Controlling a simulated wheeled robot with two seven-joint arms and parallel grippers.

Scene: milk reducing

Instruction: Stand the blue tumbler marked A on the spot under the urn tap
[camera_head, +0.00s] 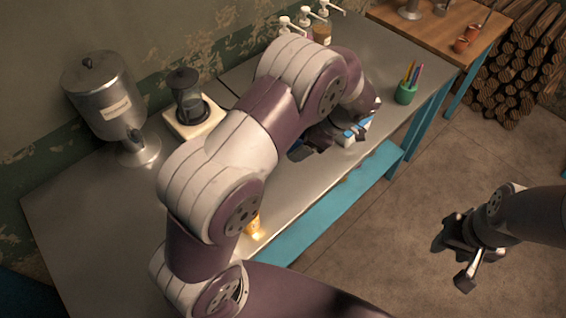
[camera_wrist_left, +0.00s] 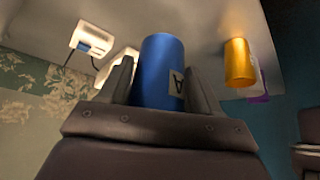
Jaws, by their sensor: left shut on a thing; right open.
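My left gripper (camera_head: 318,142) is over the right part of the steel counter, partly hidden by my left arm. In the left wrist view its two fingers (camera_wrist_left: 160,88) are shut on the blue tumbler (camera_wrist_left: 156,65), which has a pale label with an A. In the head view I cannot clearly make out the tumbler. The steel urn (camera_head: 100,95) stands at the counter's left rear, well away from this gripper. Its tap is at the lower front, above a round silver spot (camera_head: 145,153) with nothing standing on it. My right gripper (camera_head: 462,258) is open and empty over the floor.
A yellow tumbler (camera_head: 254,226) stands near the counter's front edge. A white-based appliance (camera_head: 190,118) stands right of the urn. Pump bottles (camera_head: 322,32) stand at the back, and a green pen cup (camera_head: 405,93) at the right. The counter's front left is clear.

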